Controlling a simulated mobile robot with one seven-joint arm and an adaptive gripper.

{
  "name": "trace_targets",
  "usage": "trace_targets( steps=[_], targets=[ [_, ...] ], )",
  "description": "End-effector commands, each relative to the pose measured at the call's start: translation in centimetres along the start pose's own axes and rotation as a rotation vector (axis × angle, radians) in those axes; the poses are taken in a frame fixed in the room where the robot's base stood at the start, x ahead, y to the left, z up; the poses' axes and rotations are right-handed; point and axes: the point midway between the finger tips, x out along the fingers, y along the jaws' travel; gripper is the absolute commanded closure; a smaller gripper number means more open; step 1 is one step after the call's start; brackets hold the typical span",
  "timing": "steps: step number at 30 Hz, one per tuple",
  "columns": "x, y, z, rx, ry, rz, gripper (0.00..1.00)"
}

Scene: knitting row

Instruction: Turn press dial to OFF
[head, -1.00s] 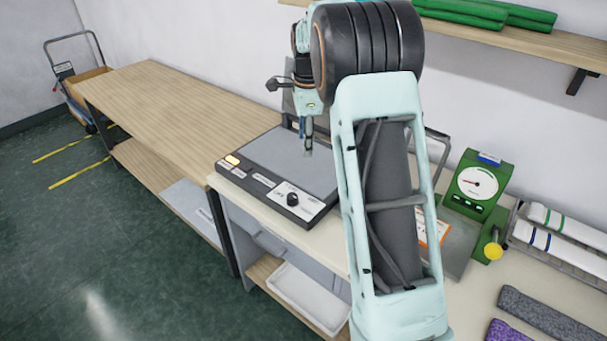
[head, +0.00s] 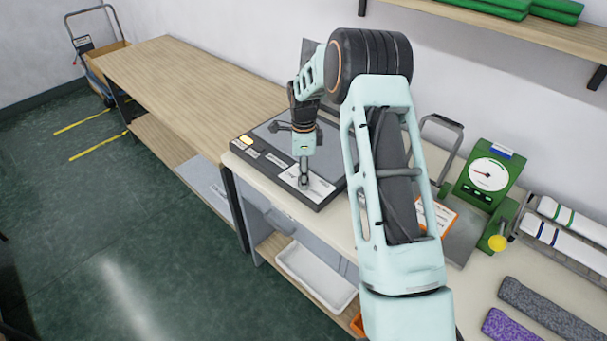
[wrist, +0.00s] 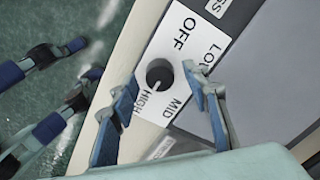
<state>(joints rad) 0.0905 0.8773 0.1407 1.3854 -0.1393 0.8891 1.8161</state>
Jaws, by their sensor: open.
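The press (head: 268,142) is a flat grey unit with a dark front panel on the bench. Its black dial (wrist: 158,75) sits on a white label in the wrist view, with OFF, LOW, MID and HIGH around it. A pale mark on the knob seems to point towards HIGH. My gripper (wrist: 159,73) is open, with one blue-padded finger on each side of the dial in the picture; I cannot tell whether they touch it. In the head view, my gripper (head: 304,182) is over the label and hides the dial.
A lit yellow button (head: 246,141) is on the panel's left end. A green scale (head: 488,177) and an orange-edged card (head: 440,218) stand to the right. A bare wooden bench (head: 190,90) extends left. Blue-and-dark parts at the wrist view's left are unclear.

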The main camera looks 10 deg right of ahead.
Motion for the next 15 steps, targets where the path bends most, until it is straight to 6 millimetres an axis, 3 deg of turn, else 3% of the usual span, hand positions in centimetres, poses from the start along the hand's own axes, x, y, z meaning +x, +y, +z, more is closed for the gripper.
trace_targets(
  steps=[10, 15],
  targets=[
    [0.53, -0.01, 0.01, 0.000, 0.000, -0.001, 0.57],
    [0.51, -0.01, 0.01, 0.000, 0.000, -0.001, 0.74]
  ],
)
